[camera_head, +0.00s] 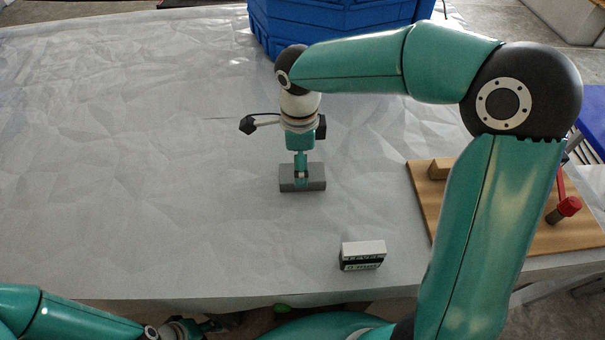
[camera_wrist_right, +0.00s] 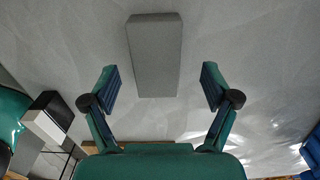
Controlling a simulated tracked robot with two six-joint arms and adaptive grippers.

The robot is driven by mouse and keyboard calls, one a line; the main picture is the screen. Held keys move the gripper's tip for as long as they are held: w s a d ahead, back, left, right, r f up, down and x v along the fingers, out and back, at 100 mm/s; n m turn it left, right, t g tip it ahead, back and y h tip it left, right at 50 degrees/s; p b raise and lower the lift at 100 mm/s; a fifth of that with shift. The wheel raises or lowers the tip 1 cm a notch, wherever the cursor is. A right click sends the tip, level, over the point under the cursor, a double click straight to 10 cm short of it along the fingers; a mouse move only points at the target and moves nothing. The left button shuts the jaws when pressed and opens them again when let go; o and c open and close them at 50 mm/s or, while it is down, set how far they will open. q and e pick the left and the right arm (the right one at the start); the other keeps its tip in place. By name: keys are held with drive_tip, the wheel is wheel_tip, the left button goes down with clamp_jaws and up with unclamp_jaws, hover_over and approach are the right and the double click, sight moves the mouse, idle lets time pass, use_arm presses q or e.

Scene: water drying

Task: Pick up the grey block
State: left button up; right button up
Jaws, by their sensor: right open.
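The grey block (camera_head: 316,185) lies on the pale crinkled table cover, near the middle of the head view. My right gripper (camera_head: 301,175) is directly over or beside it there, and its fingertips overlap the block in the picture. In the right wrist view the grey block (camera_wrist_right: 154,55) shows whole. The open fingers of my right gripper (camera_wrist_right: 160,88) stand apart to either side of its lower end, and nothing is between them in a grip. Contact with the block cannot be told. My left gripper (camera_head: 205,327) is low at the left, mostly cut off by the bottom edge.
A white and black box (camera_head: 363,254) sits near the table's front edge. A wooden board (camera_head: 424,190) with a small wooden block and a red-handled tool is at the right. A blue bin (camera_head: 340,20) stands at the back. The table's left side is clear.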

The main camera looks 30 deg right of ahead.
drive_tip(key=shift+s+f, duration=0.15)
drive_tip(key=shift+f, duration=1.75)
drive_tip(key=c, duration=1.3)
drive_tip(key=shift+r, duration=0.15)
